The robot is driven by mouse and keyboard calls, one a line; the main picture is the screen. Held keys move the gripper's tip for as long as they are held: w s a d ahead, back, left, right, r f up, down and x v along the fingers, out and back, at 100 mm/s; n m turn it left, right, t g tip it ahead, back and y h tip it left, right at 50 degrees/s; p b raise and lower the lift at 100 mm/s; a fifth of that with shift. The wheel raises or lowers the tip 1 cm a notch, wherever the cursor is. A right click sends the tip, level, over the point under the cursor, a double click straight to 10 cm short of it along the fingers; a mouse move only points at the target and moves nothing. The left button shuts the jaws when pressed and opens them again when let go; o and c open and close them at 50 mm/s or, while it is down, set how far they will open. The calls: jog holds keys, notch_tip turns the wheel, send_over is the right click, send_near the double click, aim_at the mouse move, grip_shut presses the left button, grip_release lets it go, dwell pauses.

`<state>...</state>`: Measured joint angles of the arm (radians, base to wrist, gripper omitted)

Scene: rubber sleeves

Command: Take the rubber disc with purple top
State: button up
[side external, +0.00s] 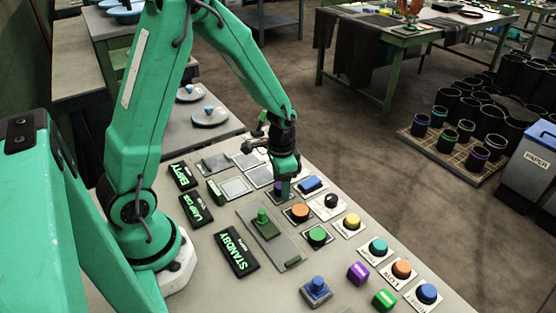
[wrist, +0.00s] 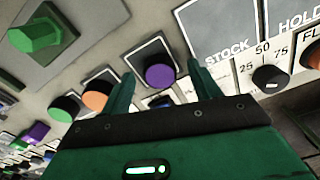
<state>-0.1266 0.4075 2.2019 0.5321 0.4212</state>
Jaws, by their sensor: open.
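The rubber disc with purple top (wrist: 160,76) shows in the wrist view as a round purple face on a black side, on a dark framed square plate. It appears between the two fingers of my gripper (wrist: 157,66), which are apart with nothing held. I cannot tell from this view whether the fingertips reach down beside the disc. In the side view my gripper (side external: 284,186) points down over the disc's place, and a bit of purple (side external: 278,187) shows beside the finger. Most of the disc is hidden there.
An orange-topped disc (side external: 299,211) and a green-topped disc (side external: 318,235) stand close by in the same row. A green slider knob (side external: 263,219) stands up nearby.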

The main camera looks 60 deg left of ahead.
jog(key=c, duration=1.1)
jog(key=shift+r, duration=0.15)
jog(key=shift+r, duration=0.7)
jog(key=r, duration=0.3)
jog(key=shift+s+d, duration=0.1)
jog(key=shift+d, duration=0.2)
jog(key=s+d+r, duration=0.1)
jog(key=d+r, duration=0.1)
jog(key=d, duration=0.1)
jog(key=s+d+r, duration=0.2)
jog(key=d, duration=0.1)
jog(key=s+d+r, duration=0.1)
jog(key=d+r, duration=0.1)
jog(key=d, duration=0.2)
jog(key=shift+s+r, duration=0.2)
jog(key=shift+s, duration=0.05)
